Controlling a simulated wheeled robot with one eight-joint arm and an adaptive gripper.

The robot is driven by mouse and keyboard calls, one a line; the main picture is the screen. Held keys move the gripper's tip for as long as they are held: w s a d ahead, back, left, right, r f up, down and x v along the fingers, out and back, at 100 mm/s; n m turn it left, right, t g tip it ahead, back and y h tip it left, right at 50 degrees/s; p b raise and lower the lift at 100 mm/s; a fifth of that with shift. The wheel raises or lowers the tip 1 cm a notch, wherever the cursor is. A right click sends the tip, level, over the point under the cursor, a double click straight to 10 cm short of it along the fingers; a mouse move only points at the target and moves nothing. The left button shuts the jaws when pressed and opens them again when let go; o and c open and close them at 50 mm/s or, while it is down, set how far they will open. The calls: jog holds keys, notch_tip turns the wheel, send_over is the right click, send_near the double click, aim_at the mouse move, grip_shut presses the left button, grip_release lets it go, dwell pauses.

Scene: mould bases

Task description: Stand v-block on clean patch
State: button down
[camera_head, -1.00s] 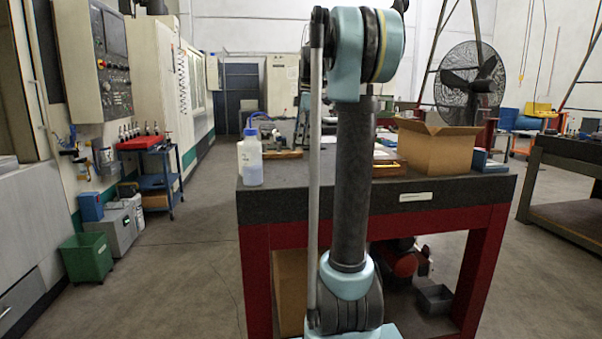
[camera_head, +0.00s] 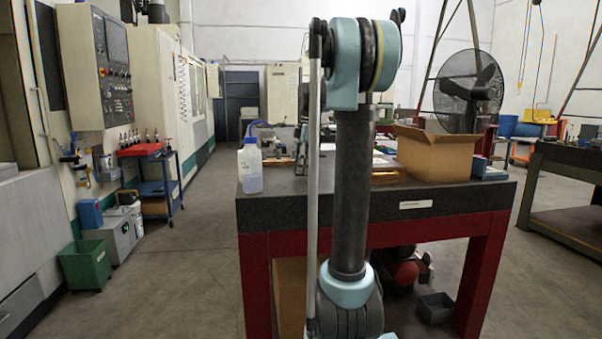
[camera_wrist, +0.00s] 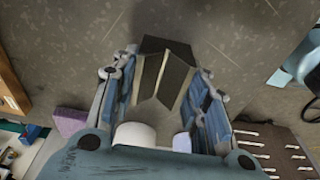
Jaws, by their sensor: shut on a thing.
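The v-block (camera_wrist: 165,72) is a dark block with a paler V-shaped groove, in the upper middle of the wrist view. My gripper (camera_wrist: 163,84) is shut on it, with one blue-grey finger on each side. The block is over a speckled grey surface (camera_wrist: 225,28); I cannot tell whether it touches it. Faint pale lines run on this surface, but I cannot make out which part is the clean patch. In the head view my own arm hides the gripper and the v-block.
The dark-topped red bench (camera_head: 290,203) carries a clear bottle (camera_head: 250,170) at left and an open cardboard box (camera_head: 434,153) at right. In the wrist view, a purple block (camera_wrist: 70,121) lies at left and a dark slotted rack (camera_wrist: 270,142) at lower right.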

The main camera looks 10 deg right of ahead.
jog(key=shift+f, duration=0.9)
jog(key=shift+f, duration=0.1)
jog(key=c, duration=0.9)
grip_release()
jog(key=shift+c, duration=0.2)
notch_tip(320, 180, up, 12)
jog(key=d, duration=0.1)
jog(key=shift+d, duration=0.4)
